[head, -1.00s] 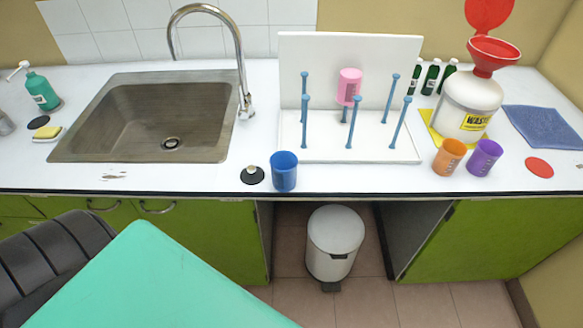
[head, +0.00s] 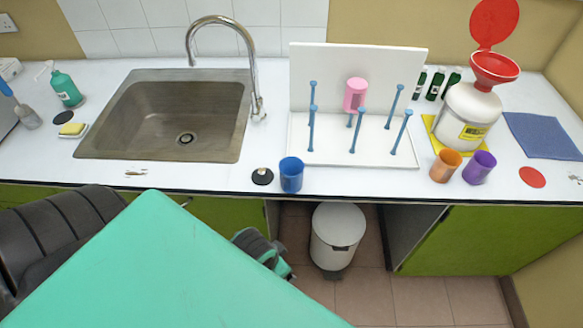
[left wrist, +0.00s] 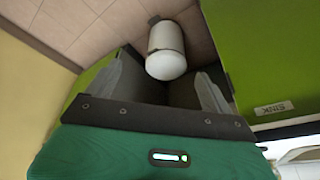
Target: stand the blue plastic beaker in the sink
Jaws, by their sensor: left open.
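The blue plastic beaker (head: 291,175) stands upright near the front edge of the white counter, right of a small black round item. The sink (head: 101,139) is a grey-brown basin set into the counter to the left, with a dark drain and no beaker in it. My left gripper (left wrist: 168,88) shows in the left wrist view with its two fingers spread apart and nothing between them. In the head view my teal arm covers the lower left, and its fingertips cannot be made out. My right gripper is in neither view.
A curved tap (head: 257,85) rises at the sink's right. A white peg rack (head: 340,155) with a pink beaker (head: 355,94) stands behind the blue one. Orange (head: 445,166) and purple (head: 478,168) beakers stand right. A white bin (head: 337,232) is under the counter.

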